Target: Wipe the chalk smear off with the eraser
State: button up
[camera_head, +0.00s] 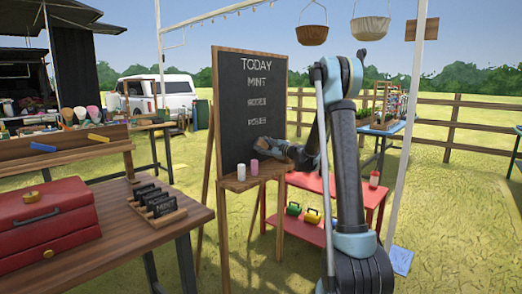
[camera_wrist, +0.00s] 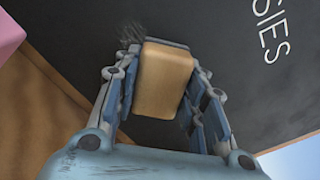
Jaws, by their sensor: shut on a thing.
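The chalkboard (camera_head: 230,130) stands on a wooden easel, with TODAY, MINT and two less legible lines in white. My gripper (camera_head: 268,148) is at the lower right of the board, below the last line. In the wrist view my gripper (camera_wrist: 158,90) is shut on a tan block-shaped eraser (camera_wrist: 165,75), with a finger on each side. The eraser is close to the dark board (camera_wrist: 225,50); I cannot tell whether it touches. A faint grey scratchy smear (camera_wrist: 131,34) shows just beyond the eraser's upper left. The letters SIES are to the right.
A white cylinder (camera_head: 241,172) and a pink cylinder (camera_head: 254,167) stand on the easel's ledge (camera_head: 232,184), just below my gripper. A red table (camera_head: 318,184) stands behind my arm. A wooden table (camera_head: 120,222) with a red toolbox (camera_head: 45,218) is at the left front.

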aim_at(251, 146)
jog(key=w+d, duration=0.5)
jog(key=w, duration=0.1)
jog(key=shift+w, duration=0.25)
dwell(0.8)
jog(key=shift+s+a, duration=1.45)
jog(key=shift+s, duration=0.4)
jog(key=shift+s+a, duration=1.5)
jog(key=shift+s, duration=0.35)
jog(key=shift+s+a, duration=1.45)
jog(key=shift+s, duration=0.4)
jog(key=shift+s+r, duration=0.1)
jog(key=shift+r, duration=0.25)
jog(key=shift+w+d, duration=1.25)
jog(key=shift+w, duration=0.2)
jog(key=w+d, duration=0.6)
jog(key=w, duration=0.2)
jog(key=shift+w+d, duration=0.2)
